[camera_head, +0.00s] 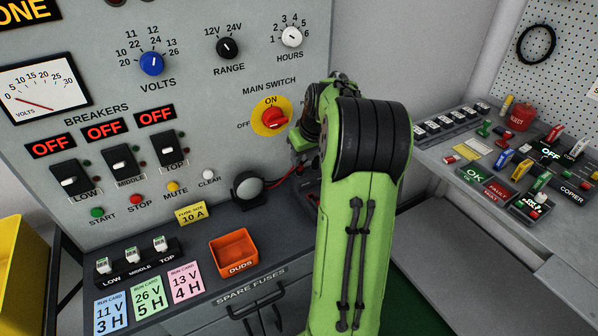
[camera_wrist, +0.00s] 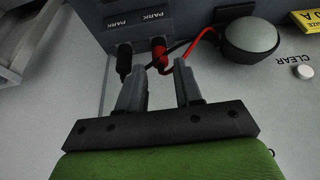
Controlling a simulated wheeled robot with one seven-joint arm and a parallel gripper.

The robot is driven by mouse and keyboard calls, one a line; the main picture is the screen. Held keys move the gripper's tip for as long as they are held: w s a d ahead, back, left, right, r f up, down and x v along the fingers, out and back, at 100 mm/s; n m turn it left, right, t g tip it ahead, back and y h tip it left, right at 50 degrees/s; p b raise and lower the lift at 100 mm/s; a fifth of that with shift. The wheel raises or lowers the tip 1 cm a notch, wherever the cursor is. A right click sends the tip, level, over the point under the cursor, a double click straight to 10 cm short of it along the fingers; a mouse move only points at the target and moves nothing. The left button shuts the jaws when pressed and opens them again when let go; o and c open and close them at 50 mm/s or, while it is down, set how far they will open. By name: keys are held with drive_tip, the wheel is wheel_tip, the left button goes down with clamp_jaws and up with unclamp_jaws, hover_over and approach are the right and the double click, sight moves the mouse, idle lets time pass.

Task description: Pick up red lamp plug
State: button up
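The red lamp plug (camera_wrist: 158,50) is seated upright in a dark block marked PARK in the wrist view. A red wire (camera_wrist: 204,34) runs from it to the round grey lamp (camera_wrist: 250,40). A black plug (camera_wrist: 124,62) sits in the block just left of it. My gripper (camera_wrist: 160,64) is open, its two fingers apart on either side of the red plug's line, with the plug and part of its wire just beyond and between the tips. Contact cannot be told. In the head view my green arm hides the plug; the lamp (camera_head: 247,185) and its red wire (camera_head: 285,176) show.
The control panel (camera_head: 215,115) with switches and breakers rises behind. The lamp is close beside my gripper.

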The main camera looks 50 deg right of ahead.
drive_tip(key=b+x, duration=0.1)
drive_tip(key=x, duration=0.4)
drive_tip(key=shift+r, duration=0.15)
drive_tip(key=shift+c, duration=0.6)
drive_tip(key=c, duration=0.5)
drive_tip(key=shift+r, duration=0.1)
wheel_tip(320, 180, up, 10)
drive_tip(key=p, duration=0.3)
